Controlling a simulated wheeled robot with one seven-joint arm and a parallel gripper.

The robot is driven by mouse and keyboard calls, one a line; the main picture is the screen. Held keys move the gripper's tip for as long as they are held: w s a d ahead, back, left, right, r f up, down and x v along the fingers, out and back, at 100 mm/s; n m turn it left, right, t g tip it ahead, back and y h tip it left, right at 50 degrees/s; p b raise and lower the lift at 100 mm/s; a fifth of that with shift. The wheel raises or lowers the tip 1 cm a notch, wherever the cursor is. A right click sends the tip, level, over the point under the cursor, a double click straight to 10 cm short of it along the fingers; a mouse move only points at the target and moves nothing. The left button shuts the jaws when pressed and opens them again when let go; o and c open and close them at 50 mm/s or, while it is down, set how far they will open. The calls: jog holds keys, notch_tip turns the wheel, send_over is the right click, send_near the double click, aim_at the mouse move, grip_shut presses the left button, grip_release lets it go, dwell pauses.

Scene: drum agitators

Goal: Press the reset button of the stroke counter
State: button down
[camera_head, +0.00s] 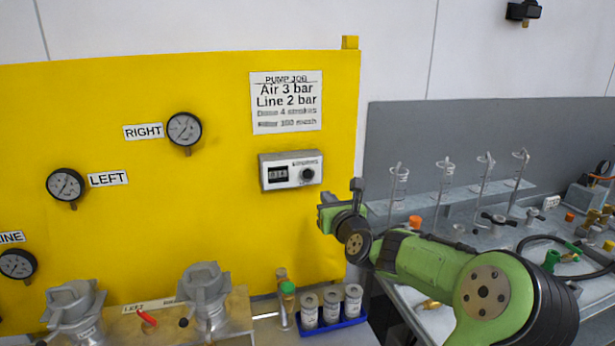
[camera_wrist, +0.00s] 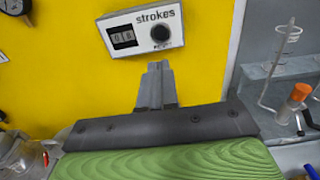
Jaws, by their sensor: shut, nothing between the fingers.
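The stroke counter (camera_head: 290,170) is a small grey-white box on the yellow panel. It has a dark digit window at left and a round black reset button (camera_head: 307,174) at right. In the wrist view the counter (camera_wrist: 142,30) is at the top, labelled "strokes", its digits look like 08, and the black button (camera_wrist: 160,34) shows fully. My gripper (camera_wrist: 158,68) is shut and empty, its fingertips just below the button in the picture and apart from it. In the head view my gripper (camera_head: 356,190) is right of and slightly below the counter.
The yellow panel (camera_head: 90,110) carries several gauges and a job sign (camera_head: 287,102). Below stand two grey clamp-like fittings (camera_head: 205,295) and a blue tray (camera_head: 345,322) with white-labelled containers. A grey bench (camera_head: 450,300) with wire stands and hoses is at right. The panel around the counter is clear.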

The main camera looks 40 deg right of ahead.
aim_at(308, 171)
jog(key=p+x, duration=0.2)
jog(key=x, duration=1.2)
jog(key=shift+f, duration=0.15)
jog(key=shift+w+d+p, duration=0.1)
jog(key=shift+w+p, duration=0.2)
jog(key=shift+w+d+r, duration=0.1)
jog(key=shift+w+r, duration=0.1)
jog(key=shift+r, duration=0.25)
